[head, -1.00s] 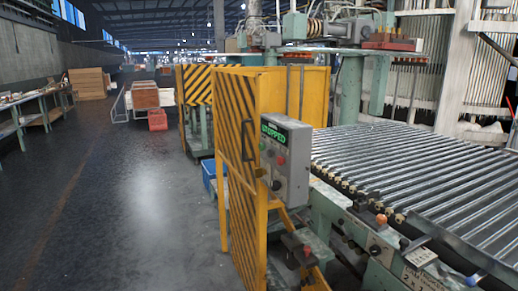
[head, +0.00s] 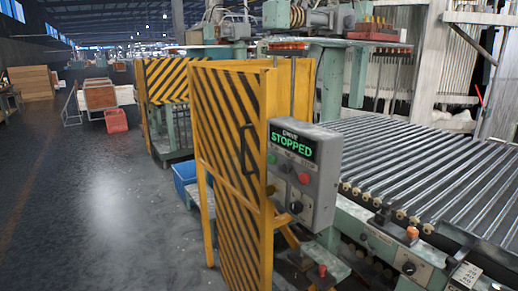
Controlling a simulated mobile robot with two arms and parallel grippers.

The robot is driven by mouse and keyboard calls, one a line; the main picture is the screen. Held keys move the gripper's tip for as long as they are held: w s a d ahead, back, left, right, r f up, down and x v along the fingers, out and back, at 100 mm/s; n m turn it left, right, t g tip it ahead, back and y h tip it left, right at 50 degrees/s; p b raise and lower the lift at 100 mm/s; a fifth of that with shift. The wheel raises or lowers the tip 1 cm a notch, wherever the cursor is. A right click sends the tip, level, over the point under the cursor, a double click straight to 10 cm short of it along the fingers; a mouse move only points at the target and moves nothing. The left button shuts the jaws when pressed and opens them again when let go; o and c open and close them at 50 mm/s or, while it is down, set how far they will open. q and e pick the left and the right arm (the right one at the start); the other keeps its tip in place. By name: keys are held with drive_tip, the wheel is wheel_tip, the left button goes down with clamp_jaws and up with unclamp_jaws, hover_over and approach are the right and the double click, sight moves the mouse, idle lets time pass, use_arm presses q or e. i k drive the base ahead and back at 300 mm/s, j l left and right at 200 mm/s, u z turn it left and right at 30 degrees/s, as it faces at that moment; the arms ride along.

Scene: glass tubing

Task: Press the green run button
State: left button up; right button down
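The grey control box (head: 325,190) is mounted at the edge of the yellow and black striped guard, right of centre. Its display (head: 292,145) reads STOPPED in green letters. The small green button (head: 272,159) is below the display at the left of the panel. A red button (head: 304,178) is to its right, and a dark knob (head: 297,207) is lower down. Neither of my grippers is in view.
The striped guard (head: 228,120) stands left of the box, with a blue bin (head: 186,180) behind it. A roller conveyor (head: 430,170) fills the right side. The floor (head: 100,210) at the left is open. A red crate (head: 116,120) stands farther back.

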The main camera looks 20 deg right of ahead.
sight(271, 160)
drive_tip(key=i+j+z, duration=0.35)
drive_tip(key=i+j, duration=0.6)
drive_tip(key=j, duration=0.05)
